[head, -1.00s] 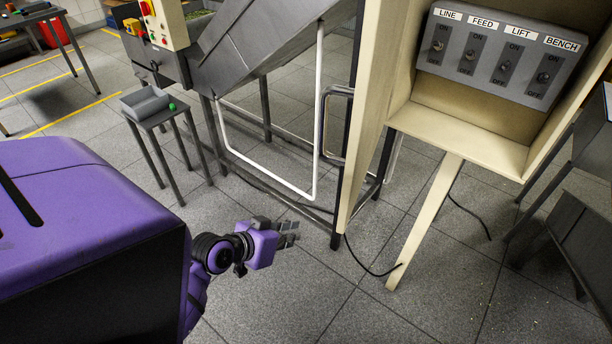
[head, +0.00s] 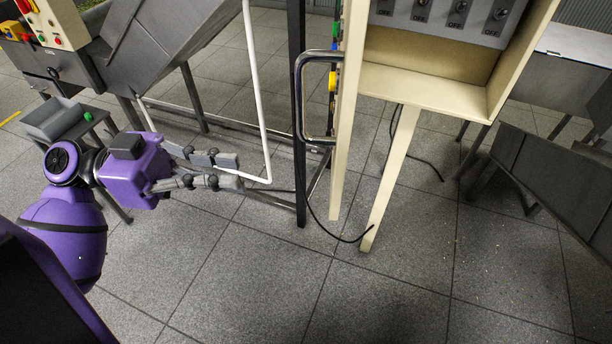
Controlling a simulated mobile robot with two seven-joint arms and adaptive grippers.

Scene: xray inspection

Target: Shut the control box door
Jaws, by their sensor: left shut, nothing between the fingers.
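The control box (head: 428,91) is a cream cabinet on a post at the upper right, its front open to a grey switch panel (head: 440,20). Its cream door (head: 346,110) stands open on the left side and shows nearly edge-on. A dark metal bar handle (head: 299,105) sticks out from the door's left face. My left gripper (head: 238,171) is shut and empty, left of and lower in the picture than the handle, with its fingers pointing right. A clear gap shows between gripper and handle. My right gripper is not in view.
A grey machine with a white tube frame (head: 258,100) and dark legs stands behind my left gripper. A small table with a grey tray (head: 55,120) is at the left. A black cable (head: 330,232) hangs to the cabinet's post. Grey benches stand right; the front floor is clear.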

